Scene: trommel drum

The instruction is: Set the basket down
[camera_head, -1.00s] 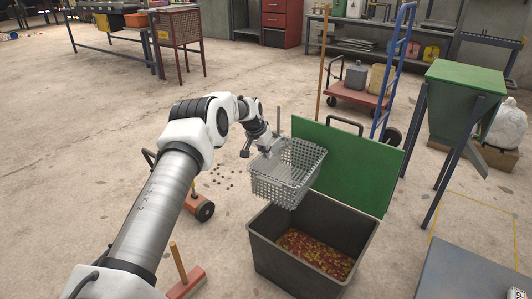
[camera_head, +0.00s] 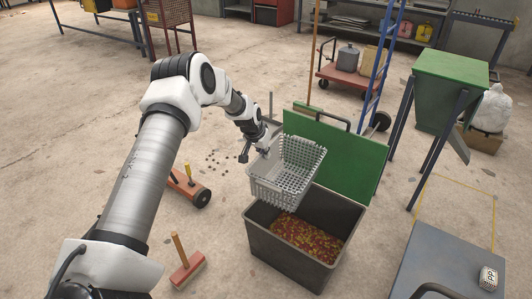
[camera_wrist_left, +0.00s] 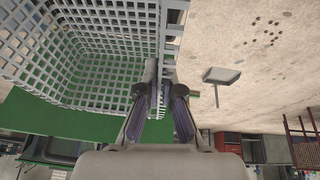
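The grey mesh basket (camera_head: 287,172) hangs over the back left part of an open dark bin (camera_head: 290,250). My left gripper (camera_head: 264,150) is at the basket's left rim. In the left wrist view the gripper's fingers (camera_wrist_left: 160,100) are closed around a grey bar at the edge of the basket (camera_wrist_left: 90,60). The basket looks empty through its mesh and is slightly tilted. The bin holds many small red and yellow pieces. My right gripper is in neither view.
A green lid (camera_head: 338,155) stands up behind the bin. A grey table (camera_head: 445,270) with a small labelled block is at the lower right. A green hopper (camera_head: 450,90) stands to the right. An orange wheeled cart (camera_head: 190,188) and a broom (camera_head: 185,265) are to the left.

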